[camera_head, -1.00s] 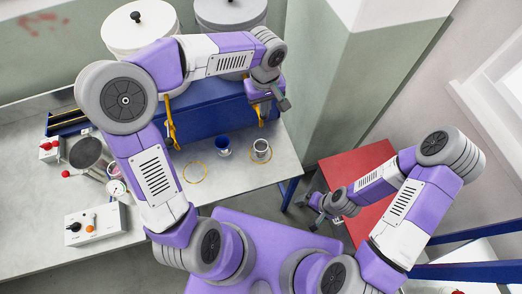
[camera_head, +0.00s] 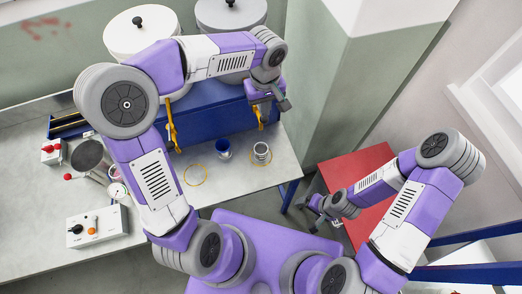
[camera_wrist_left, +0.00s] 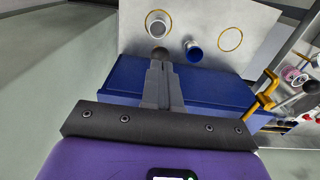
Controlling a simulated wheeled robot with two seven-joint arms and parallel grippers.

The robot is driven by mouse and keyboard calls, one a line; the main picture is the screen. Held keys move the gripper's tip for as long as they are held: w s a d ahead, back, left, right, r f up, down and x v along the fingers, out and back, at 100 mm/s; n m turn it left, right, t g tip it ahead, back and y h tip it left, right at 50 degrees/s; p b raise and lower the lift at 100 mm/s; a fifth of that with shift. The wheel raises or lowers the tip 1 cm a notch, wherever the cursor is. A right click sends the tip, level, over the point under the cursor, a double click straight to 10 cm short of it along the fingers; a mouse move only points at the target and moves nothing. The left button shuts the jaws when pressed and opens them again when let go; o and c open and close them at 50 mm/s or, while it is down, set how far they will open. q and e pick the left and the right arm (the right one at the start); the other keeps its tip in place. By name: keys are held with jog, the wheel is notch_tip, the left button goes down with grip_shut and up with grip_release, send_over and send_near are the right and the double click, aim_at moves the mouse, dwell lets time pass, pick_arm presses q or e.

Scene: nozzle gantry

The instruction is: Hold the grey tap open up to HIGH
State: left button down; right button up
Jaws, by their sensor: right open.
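My left gripper (camera_head: 272,100) is at the right end of the blue gantry (camera_head: 205,118), in front of the grey-lidded tank (camera_head: 231,12). In the left wrist view its fingers (camera_wrist_left: 160,70) look shut together. A round dark grey knob (camera_wrist_left: 158,52) shows right at their tips; I cannot tell whether they touch it. A yellow tap part (camera_head: 260,116) shows beside the gripper, its rest hidden. A grey-white cup (camera_head: 261,152) stands upright below, also in the left wrist view (camera_wrist_left: 157,24). Its level and any marks are too small to read. My right gripper (camera_head: 316,206) is open near the red table.
Another yellow tap lever (camera_head: 172,128) hangs at the gantry's left. The red table (camera_head: 365,175) is at right.

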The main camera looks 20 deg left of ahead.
dwell(0.3)
pick_arm(q)
jog(key=shift+r, duration=0.15)
notch_tip(320, 180, up, 5)
jog(key=p, duration=0.3)
jog(key=shift+p, duration=0.4)
jog(key=shift+f, duration=0.2)
